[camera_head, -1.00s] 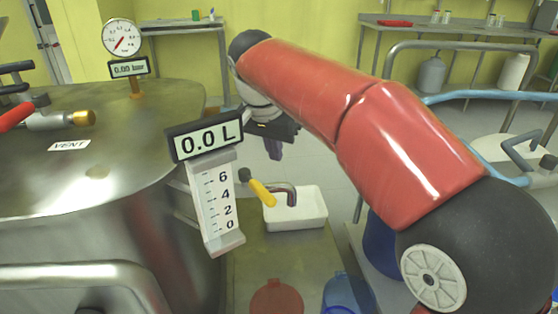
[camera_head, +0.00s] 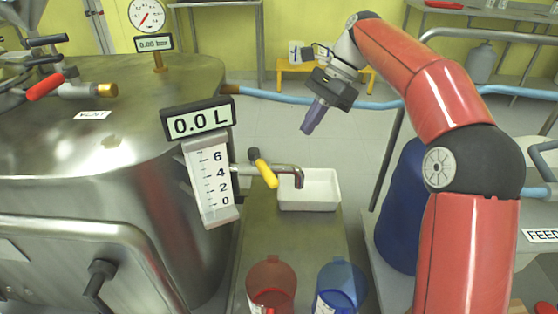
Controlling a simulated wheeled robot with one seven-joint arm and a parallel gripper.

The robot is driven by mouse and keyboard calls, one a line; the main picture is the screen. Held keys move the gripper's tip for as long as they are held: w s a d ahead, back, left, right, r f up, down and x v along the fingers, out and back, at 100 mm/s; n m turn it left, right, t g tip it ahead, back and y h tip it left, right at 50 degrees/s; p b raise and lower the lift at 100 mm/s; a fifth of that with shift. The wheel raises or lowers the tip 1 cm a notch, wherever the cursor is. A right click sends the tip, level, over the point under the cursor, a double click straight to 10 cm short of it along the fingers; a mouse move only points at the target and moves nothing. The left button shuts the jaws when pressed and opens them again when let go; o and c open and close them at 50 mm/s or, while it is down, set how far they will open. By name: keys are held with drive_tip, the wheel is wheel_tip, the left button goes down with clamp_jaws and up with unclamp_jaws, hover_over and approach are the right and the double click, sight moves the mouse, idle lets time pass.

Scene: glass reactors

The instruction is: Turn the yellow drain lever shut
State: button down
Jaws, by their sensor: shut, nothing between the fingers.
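The yellow drain lever (camera_head: 266,172) sits on a short pipe at the right side of the steel reactor (camera_head: 80,160). It slants down to the right from a dark knob, across the pipe's line. The bent spout (camera_head: 298,174) ends to its right, above a white tray (camera_head: 322,190). My gripper (camera_head: 308,130) is up and to the right of the lever, clear of it. Its purple fingers point down and look shut, with nothing held.
The level gauge reading 0.0 L (camera_head: 198,121) stands just left of the lever. A red jug (camera_head: 271,288) and a blue jug (camera_head: 340,287) stand in front. A blue drum (camera_head: 400,215) is at right. A blue hose (camera_head: 380,104) runs behind. Floor shows between gripper and lever.

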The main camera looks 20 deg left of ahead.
sight(264, 175)
drive_tip(key=s+a+r+b+x, duration=0.1)
drive_tip(key=b+x, duration=0.1)
drive_tip(key=x, duration=0.8)
drive_tip(key=shift+a, duration=0.25)
drive_tip(key=shift+s+f, duration=0.1)
drive_tip(key=shift+s, duration=0.1)
drive_tip(key=shift+s+a+m, duration=0.15)
drive_tip(key=shift+m, duration=0.25)
drive_tip(key=shift+s+m+t, duration=0.2)
drive_tip(key=shift+m+t, duration=0.1)
drive_tip(key=shift+t, duration=0.1)
drive_tip(key=shift+s+a+m+t+y+p, duration=0.4)
drive_tip(key=shift+s+a+m+p, duration=0.2)
drive_tip(key=shift+m, duration=0.4)
drive_tip(key=shift+s+a+m+t+y+p, duration=0.3)
drive_tip(key=shift+s+a+m+t+p, duration=0.3)
drive_tip(key=shift+m, duration=0.6)
drive_tip(key=shift+a, duration=0.1)
